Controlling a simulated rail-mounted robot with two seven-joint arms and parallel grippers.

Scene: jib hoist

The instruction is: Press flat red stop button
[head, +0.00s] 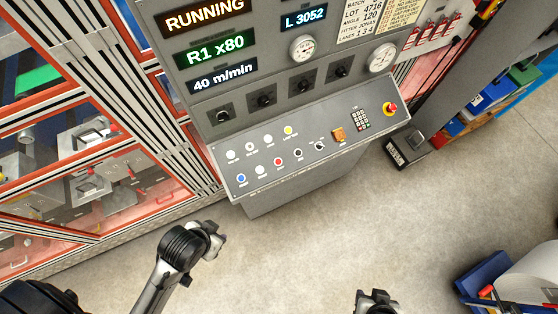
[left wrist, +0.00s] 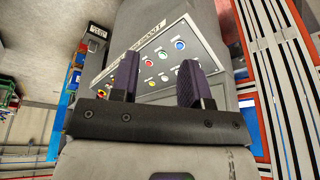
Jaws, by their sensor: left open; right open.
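The flat red button (head: 278,161) sits in the lower row of the sloped grey control panel (head: 330,150), between a white and a black button. The red button also shows in the left wrist view (left wrist: 149,62), in the gap between my fingers. My left gripper (head: 216,236) is in front of and below the panel's left end, apart from it. In the left wrist view, its two dark fingers (left wrist: 157,75) stand apart with nothing between them. My right gripper (head: 377,298) is at the bottom edge, open and away from the panel.
A red mushroom button (head: 390,108) on a yellow base is at the panel's right end. A blue button (head: 241,178) is at its left end. Red-framed guarding (head: 80,215) stands left. A blue bin (head: 486,277) is lower right. The floor before the panel is clear.

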